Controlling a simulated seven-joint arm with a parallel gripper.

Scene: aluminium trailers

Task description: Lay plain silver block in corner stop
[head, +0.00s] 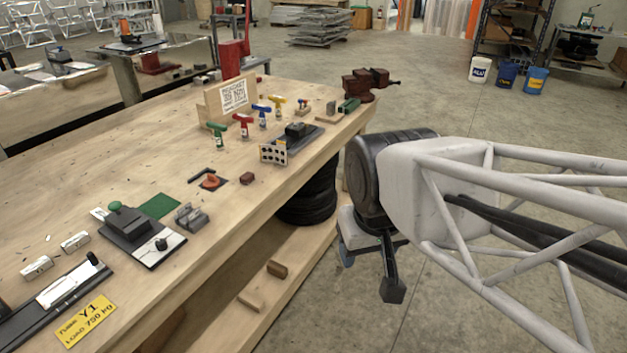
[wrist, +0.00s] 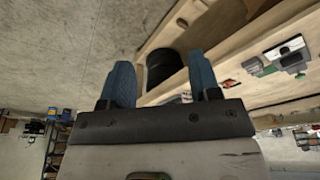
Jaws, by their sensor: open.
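Two small silver blocks lie on the wooden bench at the left of the head view, one nearer (head: 37,268) and one farther (head: 75,242). Both seem to carry small dark marks, and I cannot tell which is the plain one. A black L-shaped piece (head: 203,172), which looks like the corner stop, lies mid-bench beside an orange round part (head: 210,182). My gripper (head: 368,268) hangs off the bench's right side, over the floor, far from the blocks. In the wrist view my gripper's blue fingers (wrist: 158,64) are apart with nothing between them.
A black fixture with a green knob (head: 116,222) and a grey notched block (head: 190,217) stand between the silver blocks and the L-shaped piece. Several coloured T-handled tools (head: 243,121) stand farther back. A yellow label (head: 86,321) lies in front.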

